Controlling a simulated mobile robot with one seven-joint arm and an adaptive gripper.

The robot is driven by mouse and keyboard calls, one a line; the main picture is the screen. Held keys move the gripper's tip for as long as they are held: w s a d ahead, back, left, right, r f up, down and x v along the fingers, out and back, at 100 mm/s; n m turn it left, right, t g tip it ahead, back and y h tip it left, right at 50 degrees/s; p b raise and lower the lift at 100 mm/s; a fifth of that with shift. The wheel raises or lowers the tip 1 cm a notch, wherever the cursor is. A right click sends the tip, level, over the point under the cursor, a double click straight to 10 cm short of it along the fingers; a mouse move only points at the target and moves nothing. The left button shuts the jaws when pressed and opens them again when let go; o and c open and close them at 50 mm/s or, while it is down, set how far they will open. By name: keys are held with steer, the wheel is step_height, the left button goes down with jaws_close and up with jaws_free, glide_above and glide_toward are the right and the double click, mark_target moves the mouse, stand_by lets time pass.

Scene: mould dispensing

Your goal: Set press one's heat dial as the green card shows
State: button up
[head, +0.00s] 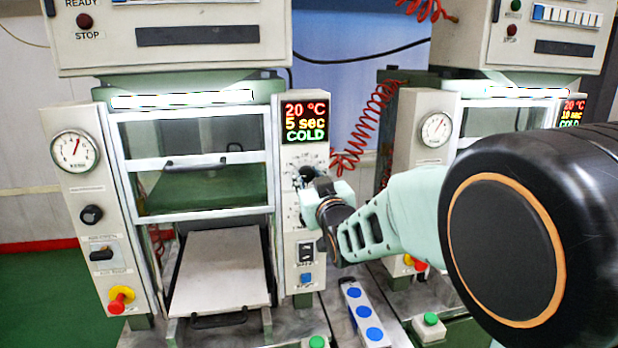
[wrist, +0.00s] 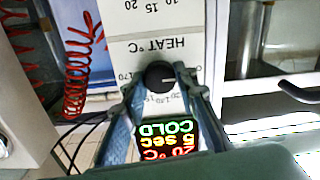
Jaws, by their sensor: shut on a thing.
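The black heat dial (wrist: 160,75) is under the "HEAT °C" label in the wrist view, which shows the panel upside down. A pale pointer line on it points to the picture's right. In the head view the dial (head: 307,173) is partly hidden by my gripper (head: 322,188). In the wrist view my gripper (wrist: 161,82) is shut on the dial, one finger on each side. Press one's display (head: 306,121) reads 20 °C, 5 sec, COLD; it also shows in the wrist view (wrist: 168,140). I can make out no green card.
Below the dial are a dark switch (head: 306,251) and a blue button (head: 306,278). A red coiled cable (head: 365,130) hangs right of the panel. A second press (head: 425,150) stands to the right. A pale plate (head: 222,270) lies before press one's glass guard (head: 200,160).

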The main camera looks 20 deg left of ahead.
steer(key=shift+f+m+b, duration=0.15)
steer(key=shift+m+b, duration=0.15)
steer(key=shift+b, duration=0.5)
steer(key=shift+f+m+b, duration=0.15)
steer(key=shift+m+b, duration=0.45)
steer(key=shift+b, duration=0.5)
steer(key=m+b, duration=0.3)
steer(key=b, duration=0.2)
steer(key=shift+d+m, duration=0.1)
steer(key=shift+m, duration=0.2)
steer(key=m+b, duration=0.4)
steer(key=b, duration=0.1)
steer(key=shift+m, duration=0.3)
steer(key=m+b, duration=0.3)
steer(key=b, duration=0.1)
steer(key=shift+m+t, duration=0.3)
steer(key=shift+m, duration=0.1)
steer(key=m+b, duration=0.4)
steer(key=shift+m, duration=0.3)
steer(key=m, duration=0.2)
steer(key=m+b, duration=0.1)
steer(key=m, duration=0.1)
steer(key=m+b, duration=0.1)
steer(key=shift+r+m, duration=0.25)
steer(key=shift+m, duration=0.15)
